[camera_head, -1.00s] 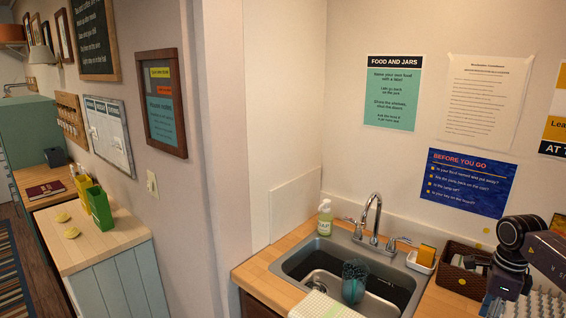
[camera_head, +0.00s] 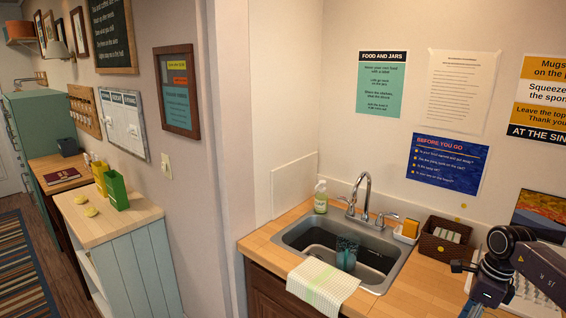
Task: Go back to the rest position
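My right arm comes in from the lower right corner, over the wooden counter (camera_head: 405,296) to the right of the sink (camera_head: 290,238). The dark end of that arm, with what seems to be my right gripper (camera_head: 478,272), is small and partly cut by the frame. I cannot tell whether its fingers are open or shut, and I see nothing clearly held. My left gripper is not in view. A teal cup (camera_head: 346,255) stands in the sink basin.
A striped towel (camera_head: 323,287) hangs over the sink's front edge. A soap bottle (camera_head: 321,197), a sponge holder (camera_head: 407,232) and a dark basket (camera_head: 440,246) stand along the back. A low cabinet (camera_head: 137,270) is at the left. Floor with a striped rug (camera_head: 22,270) shows far left.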

